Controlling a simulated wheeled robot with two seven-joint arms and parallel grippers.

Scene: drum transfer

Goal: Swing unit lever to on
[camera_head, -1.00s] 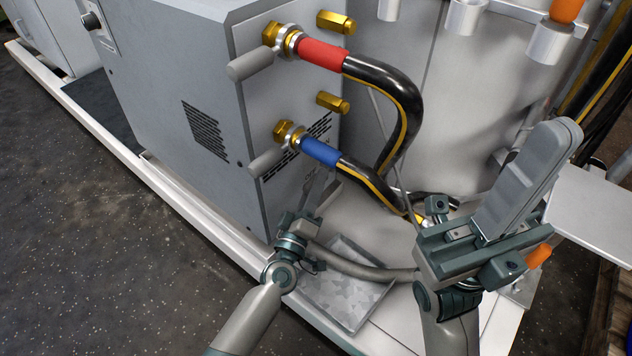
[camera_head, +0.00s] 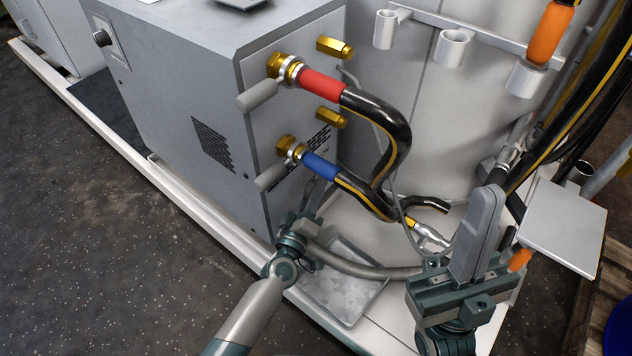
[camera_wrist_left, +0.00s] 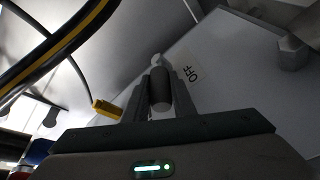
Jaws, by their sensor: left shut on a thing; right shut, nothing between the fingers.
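My left gripper (camera_head: 312,192) is at the low front of the grey unit (camera_head: 290,60), below the blue-sleeved hose. In the left wrist view its fingers are shut on a dark grey cylindrical lever grip (camera_wrist_left: 160,90), which points toward the camera. A pale pivot piece shows beyond the grip. The label OFF (camera_wrist_left: 195,75) is on the light panel to the right of the grip; no ON label shows. The head view does not show the lever clearly behind the fingers. My right gripper (camera_head: 487,195) is shut and empty, pointing up at the right.
A red-sleeved hose (camera_head: 322,87) and a blue-sleeved hose (camera_head: 320,166) curve out from the unit. A grey hose (camera_head: 365,269) runs low over a metal tray (camera_head: 345,305). A white drum stands behind. An orange-handled tool (camera_head: 550,35) sits in a holder upper right.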

